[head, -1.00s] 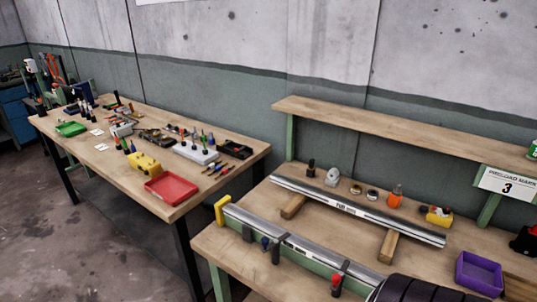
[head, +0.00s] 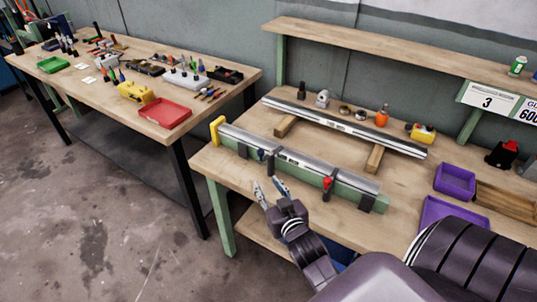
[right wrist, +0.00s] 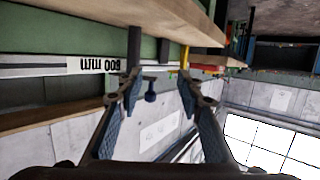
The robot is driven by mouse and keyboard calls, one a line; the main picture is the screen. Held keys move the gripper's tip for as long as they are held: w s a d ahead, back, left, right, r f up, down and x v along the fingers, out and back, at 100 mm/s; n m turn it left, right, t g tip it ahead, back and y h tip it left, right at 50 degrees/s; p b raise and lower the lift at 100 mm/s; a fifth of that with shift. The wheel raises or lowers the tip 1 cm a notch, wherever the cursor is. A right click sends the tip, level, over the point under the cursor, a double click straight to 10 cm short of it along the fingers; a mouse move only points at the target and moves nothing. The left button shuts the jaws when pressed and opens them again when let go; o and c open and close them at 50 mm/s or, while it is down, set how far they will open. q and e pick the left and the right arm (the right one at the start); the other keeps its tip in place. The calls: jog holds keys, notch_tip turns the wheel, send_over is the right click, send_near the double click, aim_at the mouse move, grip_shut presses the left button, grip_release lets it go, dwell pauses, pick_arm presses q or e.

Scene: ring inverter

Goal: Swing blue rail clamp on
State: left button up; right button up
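The blue rail clamp's blue knob (head: 262,155) shows small at the front face of the green rail (head: 345,190), beside a dark upright clamp part (head: 270,163). A silver straightedge (head: 305,162) lies along the rail. A clamp with a red knob (head: 327,184) sits further right. My right gripper (head: 269,187) is open and empty, below and in front of the blue knob. In the right wrist view, which is upside down, the blue knob (right wrist: 151,93) appears between the spread fingers (right wrist: 160,80), with no contact visible. Whether this clamp is tight cannot be told. My left gripper is out of view.
A yellow end piece (head: 216,130) stands at the rail's left end. A second straightedge (head: 345,127) rests on wooden blocks behind. Purple trays (head: 455,180) are at the right. A second table (head: 215,105) with a red tray (head: 165,114) stands left. Open floor lies in front.

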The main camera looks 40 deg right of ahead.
aim_at(262, 156)
jog(key=w+d+r+t, duration=0.1)
jog(key=w, duration=0.2)
jog(key=w+d+r+t+p, duration=0.1)
jog(key=w, duration=0.2)
jog(key=w+d+r, duration=0.2)
jog(key=w, duration=0.1)
jog(key=shift+w+r+t+h, duration=0.1)
jog(key=shift+w+t+h, duration=0.1)
jog(key=shift+t+h, duration=0.2)
jog(key=shift+c, duration=0.4)
grip_shut()
